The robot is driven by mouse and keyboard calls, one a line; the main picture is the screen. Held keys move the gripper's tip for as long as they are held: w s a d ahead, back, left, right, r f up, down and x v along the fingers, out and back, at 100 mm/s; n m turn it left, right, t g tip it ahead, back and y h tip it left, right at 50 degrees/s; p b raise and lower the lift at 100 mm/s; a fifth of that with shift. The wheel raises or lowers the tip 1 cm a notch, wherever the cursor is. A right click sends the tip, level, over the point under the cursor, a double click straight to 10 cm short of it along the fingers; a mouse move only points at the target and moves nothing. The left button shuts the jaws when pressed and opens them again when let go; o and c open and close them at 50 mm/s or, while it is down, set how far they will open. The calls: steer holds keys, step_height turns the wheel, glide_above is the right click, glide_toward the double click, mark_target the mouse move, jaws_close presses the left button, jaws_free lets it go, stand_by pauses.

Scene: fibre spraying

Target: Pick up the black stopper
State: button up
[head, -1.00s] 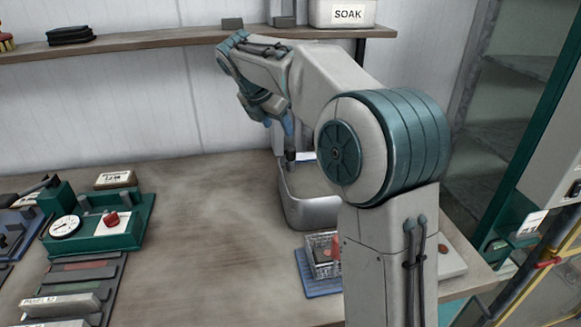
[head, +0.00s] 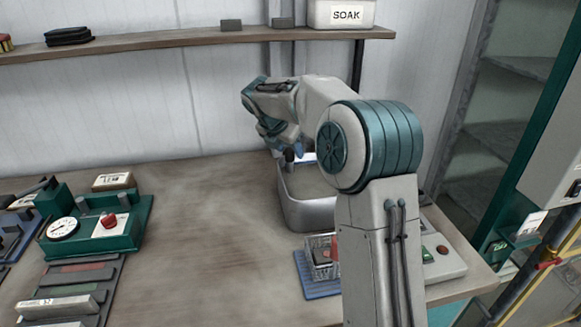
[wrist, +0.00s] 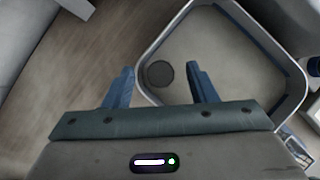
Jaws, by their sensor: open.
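A dark round disc, which looks like the black stopper (wrist: 160,74), lies on the floor of a grey metal basin (wrist: 236,62), near its left wall in the wrist view. My gripper (wrist: 161,82) is open, its two blue fingers apart on either side of the disc in that view. It holds nothing. In the head view my gripper (head: 291,156) points down over the back left part of the basin (head: 312,215). The stopper is not visible there. The height between fingertips and disc is hard to judge.
The basin walls surround the disc closely on the left. A wire basket (head: 322,255) on a blue mat (head: 318,287) stands in front of the basin. A control box (head: 443,259) is at right. A green gauge unit (head: 97,232) stands at left, with bare table between.

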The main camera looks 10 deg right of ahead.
steer(key=shift+x, duration=0.9)
steer(key=shift+r, duration=0.1)
jaws_close()
